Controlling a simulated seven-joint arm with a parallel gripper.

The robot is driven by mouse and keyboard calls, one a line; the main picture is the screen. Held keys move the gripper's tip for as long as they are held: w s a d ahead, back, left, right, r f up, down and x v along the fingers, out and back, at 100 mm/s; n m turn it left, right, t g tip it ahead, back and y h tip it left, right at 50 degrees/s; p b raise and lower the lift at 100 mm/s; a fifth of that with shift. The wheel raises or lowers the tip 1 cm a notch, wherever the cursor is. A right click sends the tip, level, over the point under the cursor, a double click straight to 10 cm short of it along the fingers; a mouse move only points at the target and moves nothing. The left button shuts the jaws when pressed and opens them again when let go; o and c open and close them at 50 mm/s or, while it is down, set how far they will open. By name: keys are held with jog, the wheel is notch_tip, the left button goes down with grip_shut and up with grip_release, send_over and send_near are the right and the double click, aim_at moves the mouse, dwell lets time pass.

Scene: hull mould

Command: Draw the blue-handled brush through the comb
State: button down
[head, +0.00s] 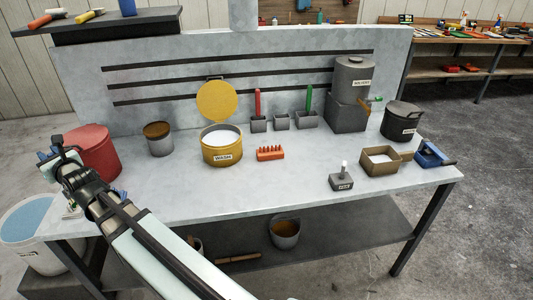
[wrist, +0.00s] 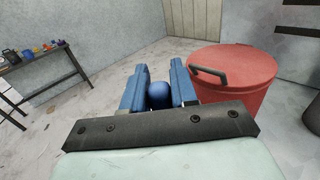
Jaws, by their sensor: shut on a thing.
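My gripper (head: 50,157) is at the left end of the bench, in front of the red bin, in the head view. In the wrist view its two blue fingers (wrist: 157,84) are shut on a rounded dark blue end, which I take for the blue-handled brush (wrist: 160,95). The rest of the brush is hidden in the wrist view, and I cannot make out its bristles in the head view. The orange comb (head: 270,154), with a row of upright teeth, sits on the bench right of the yellow WASH pot (head: 222,155), well apart from my gripper.
The red bin (head: 95,150) stands close beside my gripper. A grey pot (head: 158,143) stands between it and the WASH pot. Red- and green-handled tools stand in holders behind the comb. A tan box (head: 380,168) is at the right. Bench in front of the comb is clear.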

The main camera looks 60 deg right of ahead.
dwell(0.8)
jog(key=s+d+r+m+h, duration=0.1)
jog(key=s+d+m+h, duration=0.15)
jog(key=d, duration=0.85)
jog(key=s+d+r+m+g+h, duration=0.1)
jog(key=s+d+r+h, duration=0.15)
jog(key=d, duration=0.95)
jog(key=s+d+r+m+h, duration=0.1)
jog(key=s+d+h, duration=0.15)
jog(key=d, duration=0.85)
jog(key=s+d+r+m+g+h, duration=0.1)
jog(key=s+d+m+g+h, duration=0.15)
jog(key=s+d, duration=1.1)
jog(key=s+d+r+m+g+h, duration=0.1)
jog(key=s+d+m+g+h, duration=0.15)
jog(key=s+d, duration=1.1)
notch_tip(320, 180, down, 6)
jog(key=w+d+t, duration=0.1)
jog(key=w+d, duration=0.1)
jog(key=shift+d+r, duration=0.15)
jog(key=shift+d, duration=0.1)
jog(key=shift+w+f+n+h, duration=0.1)
jog(key=shift+f+n+h, duration=0.15)
jog(key=shift+f, duration=0.35)
jog(key=shift+a, duration=0.1)
